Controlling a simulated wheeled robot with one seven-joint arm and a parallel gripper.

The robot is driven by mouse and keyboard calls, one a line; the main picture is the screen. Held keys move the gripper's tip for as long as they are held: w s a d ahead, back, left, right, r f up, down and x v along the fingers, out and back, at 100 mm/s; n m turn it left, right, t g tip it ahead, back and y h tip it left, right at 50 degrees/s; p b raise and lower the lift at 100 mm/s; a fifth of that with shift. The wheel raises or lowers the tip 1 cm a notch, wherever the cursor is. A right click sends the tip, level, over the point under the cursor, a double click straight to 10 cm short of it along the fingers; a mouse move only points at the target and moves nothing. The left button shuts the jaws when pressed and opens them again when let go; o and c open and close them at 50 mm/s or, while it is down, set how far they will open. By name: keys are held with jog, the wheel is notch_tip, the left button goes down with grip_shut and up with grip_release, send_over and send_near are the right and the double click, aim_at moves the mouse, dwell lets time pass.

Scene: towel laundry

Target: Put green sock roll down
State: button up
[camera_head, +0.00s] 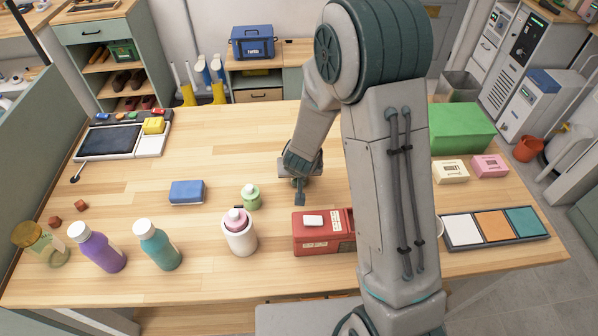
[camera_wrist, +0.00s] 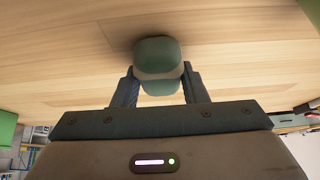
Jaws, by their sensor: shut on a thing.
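The green sock roll (camera_wrist: 157,50), with a pale band around it, shows in the wrist view between the two fingers of my gripper (camera_wrist: 159,74). The gripper is shut on it, and the roll sticks out past the fingertips. A dark shadow lies on the wood right beside the roll, so it is close to the table; I cannot tell whether it touches. In the head view my gripper (camera_head: 299,192) points down over the middle of the wooden table (camera_head: 215,135). The sock roll is not clearly visible there, hidden by the gripper.
A blue block (camera_head: 187,192) lies to the left. A green box (camera_head: 463,128) is at the right. The table's back middle is clear.

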jog(key=shift+f, duration=0.15)
jog(key=o, duration=0.9)
jog(key=shift+o, duration=0.2)
